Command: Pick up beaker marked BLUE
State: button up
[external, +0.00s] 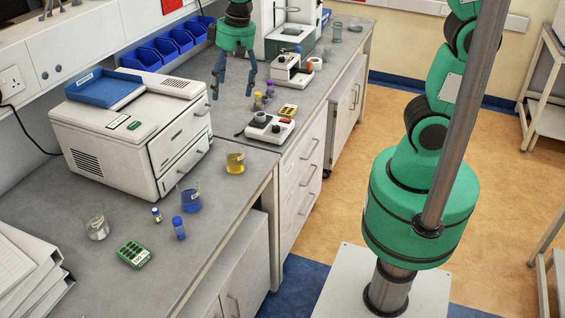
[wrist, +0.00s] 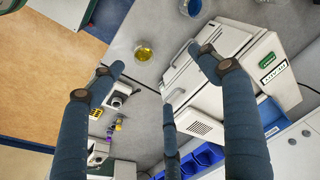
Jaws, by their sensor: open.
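A glass beaker with blue liquid (external: 190,199) stands on the grey bench in front of the white boxy machine. It has a pale label too small to read. It also shows in the wrist view, partly cut off at the top edge (wrist: 191,7). My gripper (external: 235,88) is open and empty, with its blue fingers pointing down. It hangs above the bench, farther back than the blue beaker and well apart from it. In the wrist view my gripper's fingers (wrist: 157,75) are spread wide with nothing between them.
A beaker with yellow liquid (external: 235,164) stands behind the blue one; a clear beaker (external: 97,229) is at left. A blue-capped bottle (external: 179,228), small vial (external: 156,215) and green rack (external: 135,254) are nearby. The white machine (external: 135,130) stands beside my gripper.

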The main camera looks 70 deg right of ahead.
jog(key=w+a+f+g, duration=0.1)
jog(key=w+a+f, duration=0.5)
jog(key=a+f, duration=0.2)
jog(key=m+g+p, duration=0.1)
send_over(188, 192)
jog(key=w+d, duration=0.2)
jog(key=d, duration=0.1)
notch_tip(188, 192, down, 8)
jog(key=f, duration=0.1)
jog(key=shift+w+a+r+h, duration=0.1)
jog(key=shift+w+r+h, duration=0.05)
jog(key=shift+r+h, duration=0.15)
jog(key=shift+f, duration=0.15)
notch_tip(188, 192, down, 8)
jog(key=shift+f+b, duration=0.2)
jog(key=shift+b, duration=0.1)
jog(key=shift+f+b, duration=0.35)
jog(key=shift+f, duration=2.25)
